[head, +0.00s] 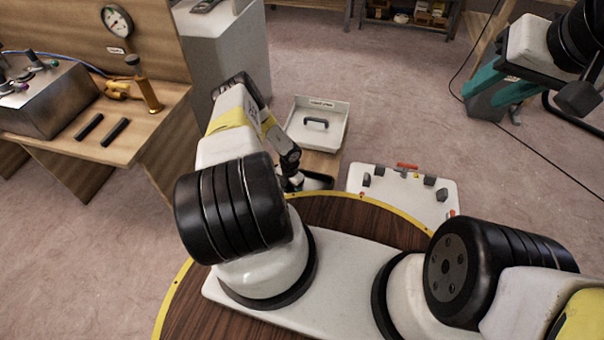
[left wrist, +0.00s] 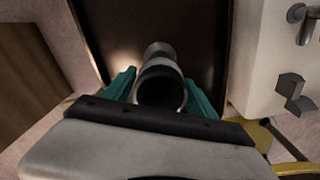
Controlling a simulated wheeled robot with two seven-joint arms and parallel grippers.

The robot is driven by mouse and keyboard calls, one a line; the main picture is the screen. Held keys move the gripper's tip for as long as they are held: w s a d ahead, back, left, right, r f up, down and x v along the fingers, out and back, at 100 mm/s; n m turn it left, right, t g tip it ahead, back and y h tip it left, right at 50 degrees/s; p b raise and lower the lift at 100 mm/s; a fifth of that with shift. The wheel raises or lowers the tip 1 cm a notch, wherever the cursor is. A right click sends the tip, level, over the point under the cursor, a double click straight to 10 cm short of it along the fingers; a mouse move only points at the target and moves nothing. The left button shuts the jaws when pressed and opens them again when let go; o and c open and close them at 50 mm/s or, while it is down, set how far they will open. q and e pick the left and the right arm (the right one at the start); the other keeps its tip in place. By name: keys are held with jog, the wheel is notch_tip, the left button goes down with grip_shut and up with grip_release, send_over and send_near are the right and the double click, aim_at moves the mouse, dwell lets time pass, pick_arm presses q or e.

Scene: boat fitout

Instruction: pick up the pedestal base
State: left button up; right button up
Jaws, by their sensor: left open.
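The pedestal base (left wrist: 162,82) looks like a grey, round, hollow post, seen nearly end-on in the left wrist view. It stands over a dark tray (left wrist: 205,45). My left gripper (left wrist: 160,92) is open, with one teal finger on each side of the post; I cannot tell whether they touch it. In the head view my left gripper (head: 295,182) is low over the dark tray (head: 318,181), and my arm mostly hides the post. My right gripper (head: 482,96) is raised at the upper right, its teal fingers apart with nothing seen between them.
A white bin (head: 335,137) with a dark handle-shaped part stands behind the dark tray. A white board (head: 425,190) with grey fittings is to its right. A wooden bench (head: 160,125) with a gauge and tools is at left. Open floor lies beyond.

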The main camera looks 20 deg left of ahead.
pick_arm(q)
grip_shut()
jog(key=shift+w+r, duration=0.1)
jog(key=shift+w, duration=0.05)
dwell(0.4)
jog(key=shift+r, duration=0.3)
notch_tip(320, 180, up, 27)
jog(key=shift+r, duration=0.2)
